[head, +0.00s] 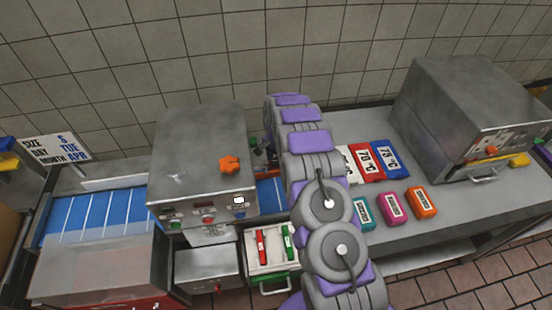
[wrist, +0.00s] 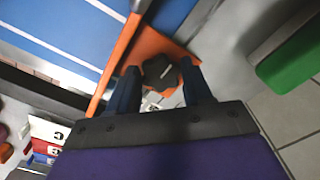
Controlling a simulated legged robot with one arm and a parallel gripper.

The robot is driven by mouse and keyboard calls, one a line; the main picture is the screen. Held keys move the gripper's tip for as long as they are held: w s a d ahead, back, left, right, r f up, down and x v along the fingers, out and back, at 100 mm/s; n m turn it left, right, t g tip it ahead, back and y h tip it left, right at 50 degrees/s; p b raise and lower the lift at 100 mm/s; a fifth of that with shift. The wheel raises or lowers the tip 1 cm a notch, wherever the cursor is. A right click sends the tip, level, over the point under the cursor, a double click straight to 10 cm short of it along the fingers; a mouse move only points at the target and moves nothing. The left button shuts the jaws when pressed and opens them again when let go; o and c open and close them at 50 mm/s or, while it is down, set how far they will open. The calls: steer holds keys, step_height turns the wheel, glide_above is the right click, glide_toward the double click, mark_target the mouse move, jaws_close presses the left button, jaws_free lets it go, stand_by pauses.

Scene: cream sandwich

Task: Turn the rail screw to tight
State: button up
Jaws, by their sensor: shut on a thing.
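In the wrist view the rail screw has a dark, lobed knob (wrist: 159,70) in front of an orange plate (wrist: 188,52). My gripper (wrist: 160,76) has one dark finger on each side of the knob and is shut on it. An orange rail (wrist: 116,58) runs close by on the left, along the edge of a blue belt with white lines (wrist: 60,35). The shaft of the screw and any tight mark are hidden. In the head view my arm reaches behind the steel machine's right side, and it hides my gripper and the screw.
A steel machine (head: 200,150) with an orange knob (head: 230,164) stands left of my arm. The belt (head: 95,215) also shows at left. Temperature cards (head: 367,161) and small coloured blocks (head: 393,206) lie right of my arm. A green thing (wrist: 288,58) is at right in the wrist view.

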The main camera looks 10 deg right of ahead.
mark_target(276, 161)
steer(key=o, duration=0.8)
steer(key=shift+c, duration=0.2)
step_height(276, 161, up, 17)
steer(key=shift+r+p, duration=0.15)
steer(key=shift+p, duration=0.25)
steer(key=shift+r, duration=0.1)
